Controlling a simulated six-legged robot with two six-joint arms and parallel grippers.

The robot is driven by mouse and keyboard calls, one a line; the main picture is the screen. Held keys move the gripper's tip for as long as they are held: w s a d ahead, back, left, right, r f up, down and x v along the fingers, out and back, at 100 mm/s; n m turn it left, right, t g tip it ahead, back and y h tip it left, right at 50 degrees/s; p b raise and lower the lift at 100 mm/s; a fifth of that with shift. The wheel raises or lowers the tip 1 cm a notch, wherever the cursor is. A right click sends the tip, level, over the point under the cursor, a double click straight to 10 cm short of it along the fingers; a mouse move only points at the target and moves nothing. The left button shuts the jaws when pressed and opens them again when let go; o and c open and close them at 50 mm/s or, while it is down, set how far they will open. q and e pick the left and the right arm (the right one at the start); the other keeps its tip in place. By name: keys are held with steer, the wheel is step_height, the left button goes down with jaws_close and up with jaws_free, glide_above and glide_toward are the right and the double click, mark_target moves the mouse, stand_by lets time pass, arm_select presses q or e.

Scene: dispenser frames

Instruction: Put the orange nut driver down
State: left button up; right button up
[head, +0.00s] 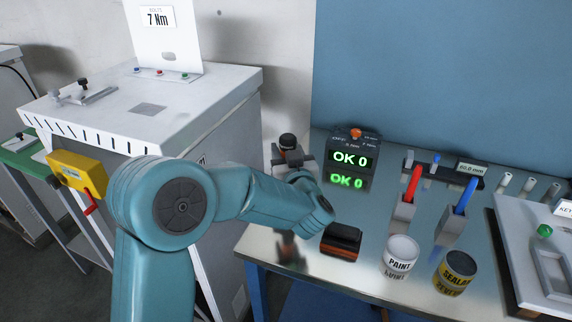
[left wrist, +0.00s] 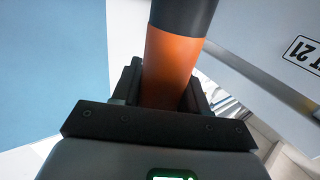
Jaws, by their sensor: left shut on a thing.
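The orange nut driver shows in the left wrist view (left wrist: 168,65) as an orange shaft with a dark grey end, running up between the jaws. My left gripper (left wrist: 158,95) is shut around its orange part. In the head view the left gripper (head: 292,160) is at the left end of the blue table, and the driver's dark end (head: 287,141) stands up above the jaws. The driver's lower part is hidden by my arm and gripper. Whether it touches the table I cannot tell. My right gripper is not in view.
On the table (head: 300,262) are a black-and-orange block (head: 341,241), an OK 0 display (head: 350,160), a paint can (head: 400,256), a sealant can (head: 455,271), and holders with a red tool (head: 412,184) and a blue tool (head: 466,195). A white cabinet (head: 140,115) stands left.

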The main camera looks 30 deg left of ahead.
arm_select(q)
step_height(320, 180, down, 4)
steer(key=shift+r, duration=0.1)
steer(key=shift+a, duration=0.1)
steer(key=shift+w+f, duration=0.1)
steer(key=shift+f, duration=0.1)
steer(key=o, duration=1.2)
steer(key=shift+c, duration=0.2)
